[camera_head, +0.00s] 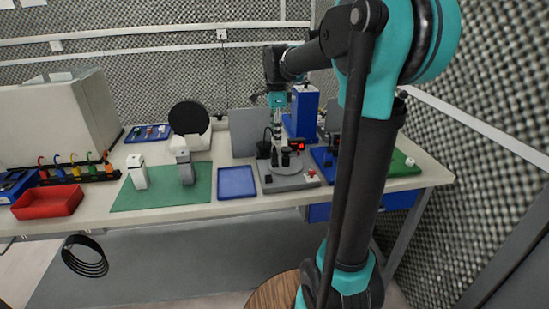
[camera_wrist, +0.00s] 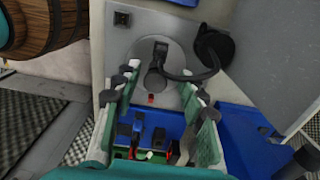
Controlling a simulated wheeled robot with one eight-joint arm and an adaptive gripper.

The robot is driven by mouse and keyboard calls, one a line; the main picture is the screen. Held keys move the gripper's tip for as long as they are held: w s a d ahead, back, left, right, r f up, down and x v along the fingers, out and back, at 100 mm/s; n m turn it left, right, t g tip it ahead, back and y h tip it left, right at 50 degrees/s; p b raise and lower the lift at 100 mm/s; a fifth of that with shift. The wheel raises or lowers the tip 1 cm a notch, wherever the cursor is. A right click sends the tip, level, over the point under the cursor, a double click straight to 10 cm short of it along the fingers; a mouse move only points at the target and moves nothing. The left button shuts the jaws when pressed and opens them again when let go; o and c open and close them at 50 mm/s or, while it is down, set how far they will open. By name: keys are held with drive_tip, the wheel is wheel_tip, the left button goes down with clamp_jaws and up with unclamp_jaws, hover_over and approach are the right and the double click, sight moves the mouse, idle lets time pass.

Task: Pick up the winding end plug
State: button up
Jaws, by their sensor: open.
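I cannot tell for sure which part is the winding end plug; no single plug stands out. Beyond the fingers lies a round grey plate (camera_wrist: 178,88) with a dark upright part and a black curved cable or arm. Lower, between the fingers, a blue fixture (camera_wrist: 172,121) holds several small black and red parts, partly hidden by my gripper.
A blue tray (camera_head: 236,182) lies left of the instrument, beside a green mat (camera_head: 125,199) with two white-and-grey devices. A red bin (camera_head: 47,203) stands far left. A blue upright machine (camera_head: 304,110) stands behind my gripper. A wooden barrel (camera_wrist: 45,25) shows in the wrist view.

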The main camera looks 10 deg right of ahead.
sight(275, 148)
drive_tip(key=shift+a+f, duration=0.15)
drive_tip(key=shift+f, duration=4.05)
clamp_jaws()
